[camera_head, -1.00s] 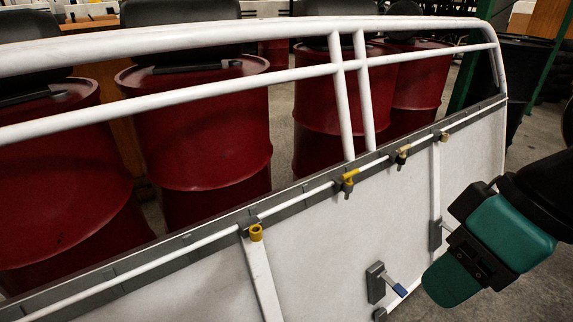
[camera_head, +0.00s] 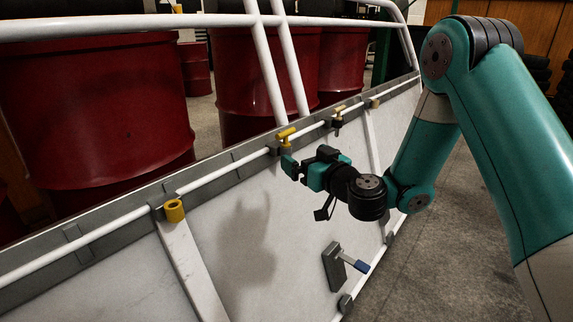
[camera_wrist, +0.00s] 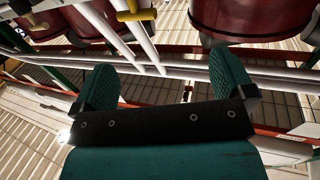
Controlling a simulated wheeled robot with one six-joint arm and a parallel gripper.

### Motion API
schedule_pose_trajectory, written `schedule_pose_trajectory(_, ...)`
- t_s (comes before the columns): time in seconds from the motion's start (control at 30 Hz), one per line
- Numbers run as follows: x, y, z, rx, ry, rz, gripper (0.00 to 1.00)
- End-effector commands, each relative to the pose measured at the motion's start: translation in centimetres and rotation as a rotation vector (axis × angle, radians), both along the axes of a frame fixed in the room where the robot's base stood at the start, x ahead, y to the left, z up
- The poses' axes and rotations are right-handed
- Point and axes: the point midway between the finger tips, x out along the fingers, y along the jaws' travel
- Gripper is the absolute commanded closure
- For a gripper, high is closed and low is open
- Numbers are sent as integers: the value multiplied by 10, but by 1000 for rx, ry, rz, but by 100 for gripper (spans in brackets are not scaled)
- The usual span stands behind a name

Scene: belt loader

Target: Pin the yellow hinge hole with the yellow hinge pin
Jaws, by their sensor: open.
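The yellow hinge pin (camera_head: 286,134) has a T-shaped handle and sits in a dark bracket on the white rail of the panel. A yellow piece, apparently the same pin, shows at the top of the wrist view (camera_wrist: 138,15). The yellow hinge hole (camera_head: 174,211) is a ring on a bracket lower left along the rail; it looks empty. My gripper (camera_head: 304,163) is just below and right of the yellow pin, in front of the panel. In the wrist view my gripper (camera_wrist: 163,76) has its jaws wide apart with nothing between them.
A tan pin (camera_head: 339,112) and a tan ring (camera_head: 375,103) sit farther right on the rail. A blue-tipped latch (camera_head: 350,264) stands out from the panel below my gripper. White bars (camera_head: 277,65) rise behind the rail, with red drums (camera_head: 95,105) beyond. Floor is clear at right.

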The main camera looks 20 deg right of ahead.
Motion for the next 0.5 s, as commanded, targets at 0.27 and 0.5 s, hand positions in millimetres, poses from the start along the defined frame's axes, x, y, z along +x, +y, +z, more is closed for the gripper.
schedule_pose_trajectory(0.27,21,-18,-10,-12,0,-88,0)
schedule_pose_trajectory(0.5,47,-11,-8,-12,-2,-86,0)
